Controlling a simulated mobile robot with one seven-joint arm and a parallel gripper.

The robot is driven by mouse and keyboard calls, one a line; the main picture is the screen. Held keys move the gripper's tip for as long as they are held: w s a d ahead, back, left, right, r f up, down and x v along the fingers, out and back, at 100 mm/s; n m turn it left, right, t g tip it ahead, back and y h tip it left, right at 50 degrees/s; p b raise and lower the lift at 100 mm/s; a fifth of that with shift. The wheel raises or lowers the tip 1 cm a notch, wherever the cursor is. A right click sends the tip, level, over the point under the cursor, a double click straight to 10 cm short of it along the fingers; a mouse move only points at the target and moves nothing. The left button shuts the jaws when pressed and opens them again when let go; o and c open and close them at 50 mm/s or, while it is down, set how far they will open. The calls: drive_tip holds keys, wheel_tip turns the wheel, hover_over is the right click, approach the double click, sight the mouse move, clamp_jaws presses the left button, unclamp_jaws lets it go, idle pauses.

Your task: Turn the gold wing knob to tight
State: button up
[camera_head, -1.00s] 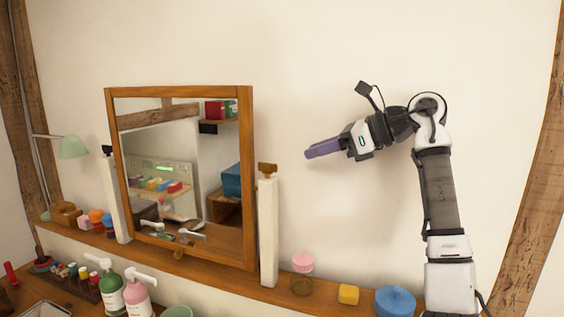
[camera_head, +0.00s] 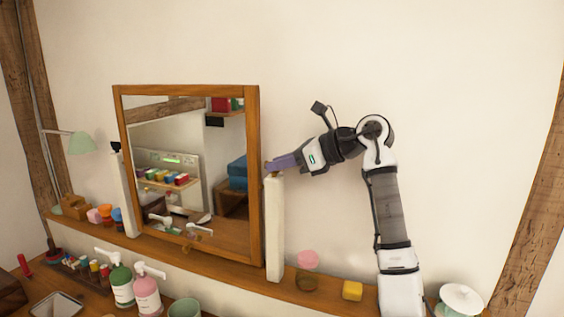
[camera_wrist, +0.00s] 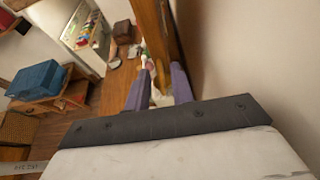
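A gold-brown wing knob sits at the top of the white post (camera_head: 275,228) right of the tilting mirror (camera_head: 187,180); my fingertips now cover most or all of it in the head view. My gripper (camera_head: 271,167) reaches in from the right, level with the post top, its purple fingers at the knob. In the wrist view my fingers (camera_wrist: 160,88) stand apart, with a pale piece that looks like the post top between them. I cannot tell whether they touch the knob. A dark knob (camera_head: 116,147) tops the left post (camera_head: 124,195).
The shelf holds a pink-lidded jar (camera_head: 307,262), a yellow block (camera_head: 352,291) and a white lidded dish (camera_head: 461,298). Pump bottles (camera_head: 146,292) stand below the mirror. The mirror frame (camera_head: 253,180) is close left of my fingers. The wall above is clear.

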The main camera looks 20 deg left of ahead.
clamp_jaws()
drive_tip(key=shift+f+t+b, duration=0.15)
drive_tip(key=shift+t+b, duration=0.15)
drive_tip(key=shift+b, duration=0.05)
